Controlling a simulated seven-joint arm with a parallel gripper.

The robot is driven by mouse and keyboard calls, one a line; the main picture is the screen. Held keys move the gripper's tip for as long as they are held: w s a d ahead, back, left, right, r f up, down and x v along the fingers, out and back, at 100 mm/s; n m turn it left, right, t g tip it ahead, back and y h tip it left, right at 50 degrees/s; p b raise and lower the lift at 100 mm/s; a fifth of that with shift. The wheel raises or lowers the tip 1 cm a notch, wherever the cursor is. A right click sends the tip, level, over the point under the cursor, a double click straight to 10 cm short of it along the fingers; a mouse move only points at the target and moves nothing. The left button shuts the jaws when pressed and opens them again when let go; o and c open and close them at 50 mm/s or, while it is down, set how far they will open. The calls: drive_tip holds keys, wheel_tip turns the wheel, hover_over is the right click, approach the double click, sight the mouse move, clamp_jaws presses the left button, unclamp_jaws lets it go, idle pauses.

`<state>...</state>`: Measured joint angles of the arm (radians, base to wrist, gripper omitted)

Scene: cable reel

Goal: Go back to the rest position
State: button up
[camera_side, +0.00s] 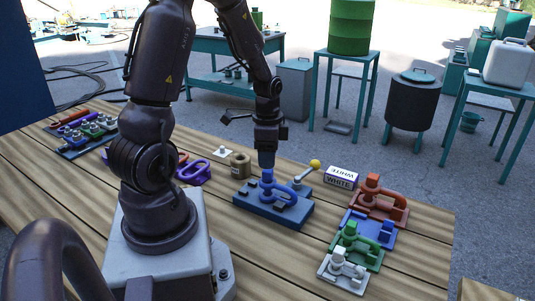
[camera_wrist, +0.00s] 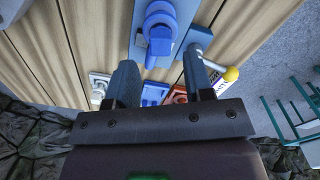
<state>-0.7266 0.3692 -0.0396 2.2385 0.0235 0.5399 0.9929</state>
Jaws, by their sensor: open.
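My gripper (camera_side: 267,158) points down over the blue fixture (camera_side: 272,208) in the middle of the wooden table. In the wrist view my gripper (camera_wrist: 160,78) has its two fingers well apart with nothing held between them. The blue fixture (camera_wrist: 158,30) shows beyond the fingertips, with a round blue post and a ring-shaped part on its base. In the side view the fingertips overlap the top of the post, so I cannot tell whether they touch it.
A lever with a yellow knob (camera_side: 315,164) stands just right of the blue fixture. A box marked WHITE (camera_side: 341,177) is beyond it. Red (camera_side: 394,212), green (camera_side: 372,262) and white (camera_side: 338,280) fixtures line the right edge. A brown spool (camera_side: 240,166) and purple part (camera_side: 194,173) lie left.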

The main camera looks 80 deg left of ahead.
drive_tip(key=n, duration=0.8)
drive_tip(key=shift+n, duration=0.3)
drive_tip(key=n, duration=0.7)
drive_tip(key=shift+f, duration=2.35)
